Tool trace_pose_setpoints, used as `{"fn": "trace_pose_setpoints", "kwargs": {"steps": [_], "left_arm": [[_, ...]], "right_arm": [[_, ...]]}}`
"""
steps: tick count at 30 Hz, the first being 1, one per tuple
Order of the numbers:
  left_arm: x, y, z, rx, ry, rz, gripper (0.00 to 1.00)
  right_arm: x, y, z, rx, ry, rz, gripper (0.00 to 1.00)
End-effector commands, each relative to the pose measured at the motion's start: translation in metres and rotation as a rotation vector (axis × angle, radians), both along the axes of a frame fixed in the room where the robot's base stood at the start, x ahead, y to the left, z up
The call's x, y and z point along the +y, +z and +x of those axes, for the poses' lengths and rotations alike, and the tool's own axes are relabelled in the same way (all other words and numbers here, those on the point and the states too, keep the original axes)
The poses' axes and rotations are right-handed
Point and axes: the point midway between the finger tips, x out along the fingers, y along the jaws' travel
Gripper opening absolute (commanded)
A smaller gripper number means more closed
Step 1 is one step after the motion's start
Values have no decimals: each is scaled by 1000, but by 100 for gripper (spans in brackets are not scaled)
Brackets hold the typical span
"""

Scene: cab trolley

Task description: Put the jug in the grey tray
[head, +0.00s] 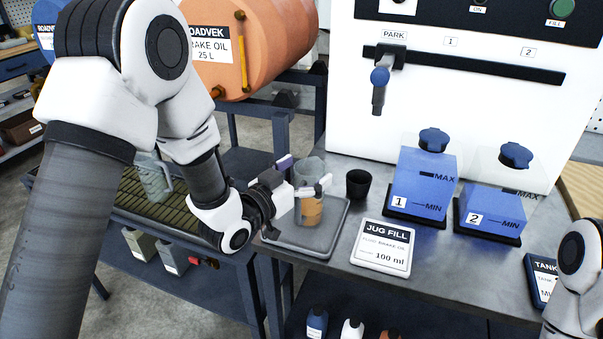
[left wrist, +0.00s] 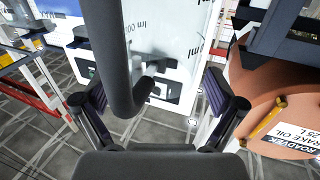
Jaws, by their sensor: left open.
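The clear jug (head: 311,210), with orange-brown liquid in its lower part, stands upright in the grey tray (head: 304,240) on the metal bench. My left gripper (head: 297,188) is open and reaches in from the left, at the jug's handle side. In the left wrist view the jug's dark handle (left wrist: 125,70) runs between the two spread fingers (left wrist: 157,108), with the clear marked wall behind it. The fingers appear apart from the handle. The gripper covers part of the jug in the head view. My right gripper is outside the picture.
A black cup (head: 359,183) and a "JUG FILL" sign (head: 382,247) stand right of the tray. Blue tanks 1 (head: 420,185) and 2 (head: 492,212) are farther right. An orange brake-oil drum (head: 255,45) lies behind. Another jug (head: 152,178) stands on the slatted rack at left.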

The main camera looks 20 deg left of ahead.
Motion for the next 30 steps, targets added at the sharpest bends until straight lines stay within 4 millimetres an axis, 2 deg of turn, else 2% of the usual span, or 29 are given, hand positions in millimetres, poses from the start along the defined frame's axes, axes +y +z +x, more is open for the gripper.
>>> {"fn": "trace_pose_setpoints", "kwargs": {"steps": [5, 11, 12, 13, 19, 24, 30], "left_arm": [[8, -2, -19, 1, 2, -4, 95], [29, -2, -70, 1, 4, -11, 95], [29, 11, -72, 7, -1, -5, 95], [29, 12, -75, 10, -2, -3, 95], [38, 11, -95, 7, 0, -2, 95], [43, 5, -108, 4, 0, -1, 95], [44, 0, -111, 0, 1, 0, 95]], "right_arm": [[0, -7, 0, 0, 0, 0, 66], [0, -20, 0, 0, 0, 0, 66], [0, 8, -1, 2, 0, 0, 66], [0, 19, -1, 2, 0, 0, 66], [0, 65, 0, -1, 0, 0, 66], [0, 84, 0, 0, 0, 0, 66], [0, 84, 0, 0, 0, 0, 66]]}}
